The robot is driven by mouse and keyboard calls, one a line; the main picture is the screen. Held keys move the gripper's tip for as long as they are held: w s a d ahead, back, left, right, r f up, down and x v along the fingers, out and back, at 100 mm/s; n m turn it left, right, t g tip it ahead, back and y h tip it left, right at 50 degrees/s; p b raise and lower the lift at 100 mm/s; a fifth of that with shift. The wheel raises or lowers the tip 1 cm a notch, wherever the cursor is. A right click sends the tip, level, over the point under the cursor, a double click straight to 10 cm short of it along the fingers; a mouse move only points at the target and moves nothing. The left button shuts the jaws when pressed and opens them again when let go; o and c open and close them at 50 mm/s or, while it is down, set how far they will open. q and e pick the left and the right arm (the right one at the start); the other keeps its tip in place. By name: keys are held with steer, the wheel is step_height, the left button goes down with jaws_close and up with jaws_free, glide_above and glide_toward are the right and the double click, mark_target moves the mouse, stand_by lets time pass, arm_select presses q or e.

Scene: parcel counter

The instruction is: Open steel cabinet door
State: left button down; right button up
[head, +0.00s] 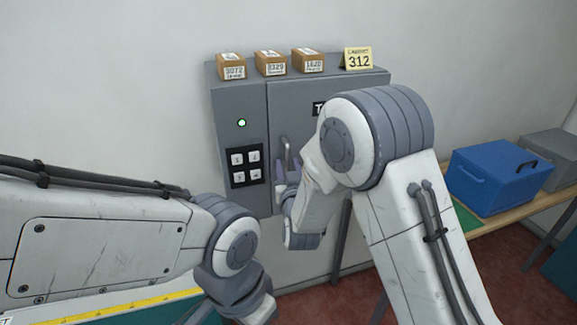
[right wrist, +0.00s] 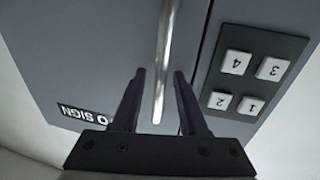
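The grey steel cabinet (head: 238,95) is on the wall, and its door (head: 290,105) looks shut. A slim metal handle (head: 287,150) runs down the door's left part; it also shows in the right wrist view (right wrist: 166,45). My right gripper (head: 287,168) is at the handle, its fingers open on either side of it. In the right wrist view, the handle lies between the right gripper's fingertips (right wrist: 159,74), with gaps on both sides. My right arm hides much of the door. My left arm is at lower left; its fingers are not visible.
A keypad (head: 246,166) and a lit green lamp (head: 241,123) are left of the door. A blue box (head: 497,178) sits on a bench at right.

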jaws_close()
stand_by(1.2)
